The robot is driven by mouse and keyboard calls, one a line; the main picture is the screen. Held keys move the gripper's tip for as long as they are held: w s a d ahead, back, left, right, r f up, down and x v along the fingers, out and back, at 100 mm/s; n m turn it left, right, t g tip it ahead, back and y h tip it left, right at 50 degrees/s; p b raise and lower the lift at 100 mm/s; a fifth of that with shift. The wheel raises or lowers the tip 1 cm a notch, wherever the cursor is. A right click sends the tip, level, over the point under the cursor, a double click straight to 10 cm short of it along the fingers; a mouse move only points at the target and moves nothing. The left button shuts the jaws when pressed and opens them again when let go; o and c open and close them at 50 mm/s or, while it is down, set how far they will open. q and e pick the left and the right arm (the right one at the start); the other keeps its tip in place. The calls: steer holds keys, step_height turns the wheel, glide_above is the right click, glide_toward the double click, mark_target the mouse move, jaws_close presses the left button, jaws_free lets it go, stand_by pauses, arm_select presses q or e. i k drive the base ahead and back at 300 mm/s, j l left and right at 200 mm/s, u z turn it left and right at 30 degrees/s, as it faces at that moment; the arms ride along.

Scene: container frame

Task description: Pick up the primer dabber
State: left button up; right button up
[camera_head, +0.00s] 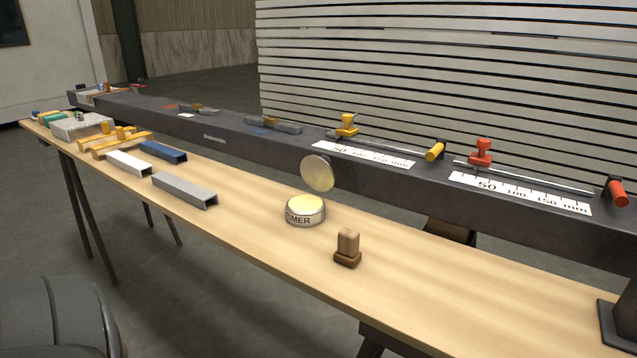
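The primer dabber (347,246) appears to be the small brown wooden piece with an upright handle on a darker, wider base. It stands upright on the light wooden bench (440,290), near its front edge. The round primer tin (305,211) stands just behind and left of it, with its label partly readable. The tin shows a pale yellow top, and a round pale disc, perhaps its lid (318,174), stands tilted at its back edge. Neither of my grippers is in view.
A dark steel beam (260,145) runs behind the bench, carrying a yellow clamp (346,126), a red clamp (481,152) and scales. Grey (184,189), white (128,162) and blue (163,151) channel pieces lie left. The bench right of the dabber is clear.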

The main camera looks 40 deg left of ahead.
mark_target(348, 253)
steer(key=i+l+u, duration=0.2)
steer(key=l+u, duration=0.15)
steer(key=u, duration=0.15)
steer(key=i+l+u, duration=0.15)
steer(key=l+u, duration=0.35)
steer(key=i+l+u, duration=0.1)
steer(key=l+u, duration=0.25)
steer(key=u, duration=0.15)
steer(key=l+u, duration=0.8)
steer(key=k+l+u, duration=0.15)
steer(key=l+u, duration=0.4)
steer(key=l, duration=0.3)
steer(key=l+u, duration=0.2)
steer(key=l, duration=0.3)
steer(key=l+u, duration=0.2)
steer(key=l, duration=0.3)
steer(key=l+u, duration=0.25)
steer(key=l, duration=0.25)
steer(key=k+l+u, duration=0.2)
steer(key=l, duration=0.25)
steer(key=k+l+u, duration=0.2)
steer(key=l, duration=0.25)
steer(key=l+u, duration=0.2)
steer(key=l, duration=0.3)
steer(key=k+l+u, duration=0.2)
steer(key=k+l, duration=0.05)
steer(key=l, duration=0.15)
